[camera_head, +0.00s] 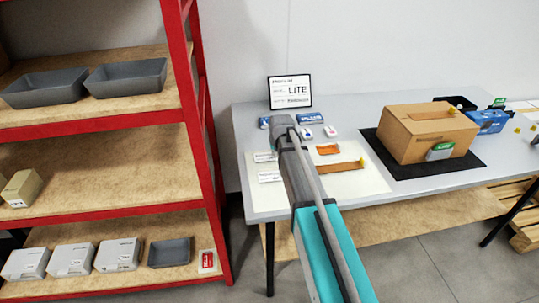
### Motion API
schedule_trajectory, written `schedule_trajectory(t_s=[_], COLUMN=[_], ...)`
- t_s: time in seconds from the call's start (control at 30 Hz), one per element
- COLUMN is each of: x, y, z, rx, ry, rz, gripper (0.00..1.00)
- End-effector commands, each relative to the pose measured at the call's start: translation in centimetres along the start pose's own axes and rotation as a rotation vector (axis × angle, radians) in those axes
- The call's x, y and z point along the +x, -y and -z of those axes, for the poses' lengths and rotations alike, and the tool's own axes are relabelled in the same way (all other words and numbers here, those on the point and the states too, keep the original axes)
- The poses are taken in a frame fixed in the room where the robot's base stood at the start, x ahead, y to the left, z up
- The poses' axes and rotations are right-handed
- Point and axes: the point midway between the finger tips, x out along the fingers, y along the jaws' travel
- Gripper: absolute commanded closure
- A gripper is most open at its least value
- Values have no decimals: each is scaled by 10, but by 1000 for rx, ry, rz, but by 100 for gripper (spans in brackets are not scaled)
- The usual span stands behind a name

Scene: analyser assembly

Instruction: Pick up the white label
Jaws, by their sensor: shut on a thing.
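My arm reaches over the table, and the dark end with my gripper (283,127) is above the left part of the white mat, seen from behind. The fingertips are mostly hidden by the arm. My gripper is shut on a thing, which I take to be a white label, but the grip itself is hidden. One white label (264,157) shows at the left of the arm end, on or just above the mat. Another white label (269,177) lies flat on the mat nearer to me.
The white mat (360,190) also bears orange-brown pieces (347,166). Behind stand a LITE sign (290,91) and a blue PLUS box (310,119). A cardboard box (426,134) sits on a black mat (385,163) at right. A red shelf (188,100) stands at left.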

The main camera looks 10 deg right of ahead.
Motion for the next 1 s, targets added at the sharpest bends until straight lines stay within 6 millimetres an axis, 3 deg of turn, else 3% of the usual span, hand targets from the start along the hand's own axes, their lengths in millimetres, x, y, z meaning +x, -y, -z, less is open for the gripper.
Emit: schedule_trajectory(t_s=[0.47, 0.63, 1.0], x=[-19, -34, -84], y=[0, 0, -24], z=[8, 14, 4], rx=[0, 0, 1], ry=[0, 0, 0], rz=[0, 0, 0], gripper=[100, 100, 100])
